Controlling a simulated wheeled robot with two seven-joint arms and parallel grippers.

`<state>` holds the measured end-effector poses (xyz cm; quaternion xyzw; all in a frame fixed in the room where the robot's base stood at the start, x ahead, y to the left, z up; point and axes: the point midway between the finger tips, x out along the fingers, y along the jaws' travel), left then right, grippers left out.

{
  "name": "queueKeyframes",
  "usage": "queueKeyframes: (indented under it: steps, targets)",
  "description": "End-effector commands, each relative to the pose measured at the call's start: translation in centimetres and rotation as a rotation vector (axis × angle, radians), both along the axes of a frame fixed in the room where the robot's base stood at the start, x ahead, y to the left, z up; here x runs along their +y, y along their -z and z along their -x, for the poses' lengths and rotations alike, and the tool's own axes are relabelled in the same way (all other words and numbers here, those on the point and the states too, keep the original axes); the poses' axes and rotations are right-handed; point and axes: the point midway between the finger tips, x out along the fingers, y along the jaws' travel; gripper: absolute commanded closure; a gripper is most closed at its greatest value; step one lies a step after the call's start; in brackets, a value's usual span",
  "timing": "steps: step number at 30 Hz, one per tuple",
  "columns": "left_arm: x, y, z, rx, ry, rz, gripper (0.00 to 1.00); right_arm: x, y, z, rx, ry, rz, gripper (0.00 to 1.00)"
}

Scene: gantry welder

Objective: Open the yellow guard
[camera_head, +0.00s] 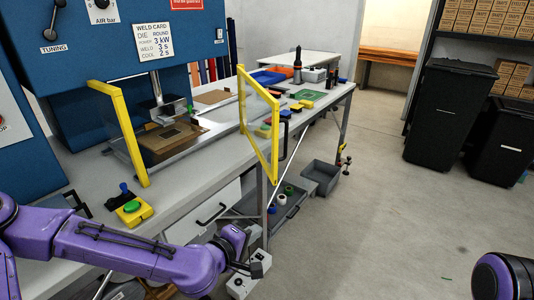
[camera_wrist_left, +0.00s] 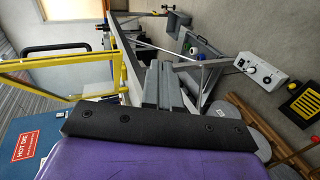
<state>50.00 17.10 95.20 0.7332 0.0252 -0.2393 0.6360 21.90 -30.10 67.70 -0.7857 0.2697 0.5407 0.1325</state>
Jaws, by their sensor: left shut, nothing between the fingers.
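The yellow guard (camera_head: 275,135) is an upright yellow frame with a clear pane. It stands at the front edge of the bench, right of the press, with a dark handle on its right side. A second yellow-framed panel (camera_head: 122,135) stands by the blue press at left. Between the two panels, the press bed is exposed. In the left wrist view a yellow frame (camera_wrist_left: 75,53) fills the upper left. My left gripper (camera_head: 256,264) is low in front of the bench, below and apart from the guard; its closed, empty fingers show in the wrist view (camera_wrist_left: 158,68). My right gripper is out of view.
The grey bench (camera_head: 205,160) carries a yellow box with a green button (camera_head: 132,207) and several small parts. A white control box (camera_wrist_left: 264,73) is near my left gripper. Grey bins (camera_head: 322,177) are under the bench. The floor to the right is clear; black bins (camera_head: 450,115) stand beyond.

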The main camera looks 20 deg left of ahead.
Motion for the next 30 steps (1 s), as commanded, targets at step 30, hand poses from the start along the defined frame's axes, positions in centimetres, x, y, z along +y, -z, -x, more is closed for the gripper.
queueKeyframes:
  steps: [30]
  targets:
    - [1.2, -16.1, -15.0, -0.361, -0.115, 0.172, 1.00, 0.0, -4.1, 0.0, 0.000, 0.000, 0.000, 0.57]
